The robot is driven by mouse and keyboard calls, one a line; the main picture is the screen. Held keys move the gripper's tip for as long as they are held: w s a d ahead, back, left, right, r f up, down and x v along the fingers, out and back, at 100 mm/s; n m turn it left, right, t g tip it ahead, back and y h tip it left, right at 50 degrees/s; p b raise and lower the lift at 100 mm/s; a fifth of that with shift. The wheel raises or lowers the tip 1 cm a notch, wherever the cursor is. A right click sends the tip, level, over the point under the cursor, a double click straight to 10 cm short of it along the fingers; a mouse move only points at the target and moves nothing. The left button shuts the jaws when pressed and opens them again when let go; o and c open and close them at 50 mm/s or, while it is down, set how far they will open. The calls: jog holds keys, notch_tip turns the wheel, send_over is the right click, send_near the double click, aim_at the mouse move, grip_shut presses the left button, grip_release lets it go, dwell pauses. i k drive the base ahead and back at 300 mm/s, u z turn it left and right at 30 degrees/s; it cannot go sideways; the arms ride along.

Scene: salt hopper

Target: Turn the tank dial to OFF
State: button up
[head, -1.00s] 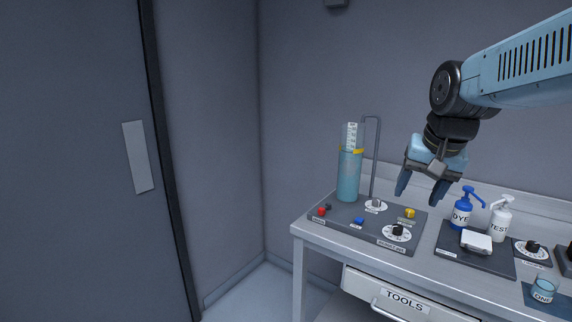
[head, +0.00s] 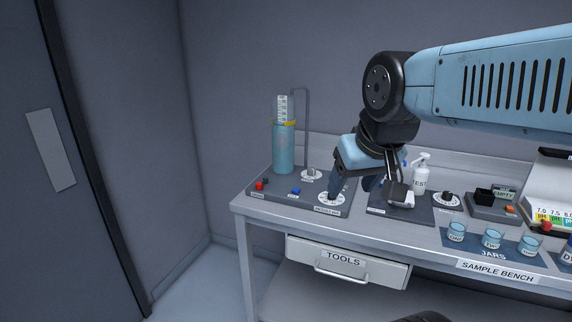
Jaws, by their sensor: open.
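A grey panel (head: 285,200) on the bench's left end carries a tall blue tank (head: 284,148) and two white dials. One dial (head: 312,174) sits beside the tank. The other dial (head: 330,201) is at the panel's front right corner. Their labels are too small to read, so I cannot tell which is the tank dial or where it points. My gripper (head: 352,188) is open, fingers down, over the right side of the panel. Its left finger overlaps the front dial and hides part of its knob. I cannot tell whether it touches.
A red button (head: 260,185) and a blue button (head: 295,191) sit on the panel. A TEST bottle (head: 421,173), another dial (head: 446,199) and several jars (head: 492,238) stand to the right. The TOOLS drawer (head: 345,262) is below. A grey door (head: 45,170) is at left.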

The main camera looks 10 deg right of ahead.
aim_at(312, 170)
jog(key=z, duration=0.05)
jog(key=k, duration=0.45)
jog(key=u, duration=0.7)
jog(key=i, duration=1.25)
jog(key=z, duration=0.75)
